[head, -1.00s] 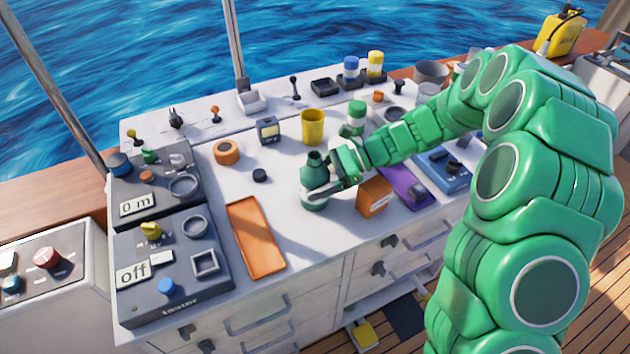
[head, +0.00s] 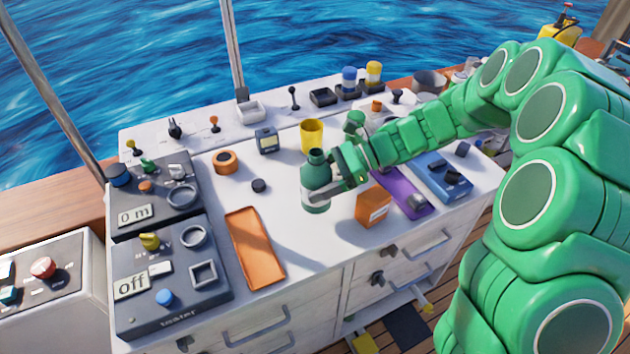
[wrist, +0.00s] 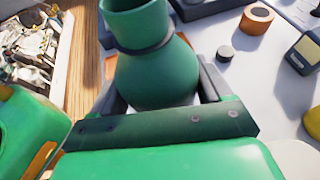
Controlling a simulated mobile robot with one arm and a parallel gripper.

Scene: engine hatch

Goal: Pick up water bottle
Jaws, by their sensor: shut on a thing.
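The water bottle (head: 316,172) is green with a narrower neck and a pale band low on its body. My gripper (head: 322,196) is shut on it from the right. The bottle is upright or nearly so and seems to be held a little above the white worktop (head: 215,199). In the wrist view the bottle (wrist: 150,72) sits between the two grey fingers (wrist: 160,95), with its neck toward the top of the picture. Its lower part is hidden there by the gripper body.
An orange tray (head: 254,248) lies left of the bottle. An orange box (head: 373,208) stands close to its right, beside a purple case (head: 399,192). A yellow cup (head: 312,135) and a small black cap (head: 259,186) are behind. Dark control panels (head: 170,275) fill the left end.

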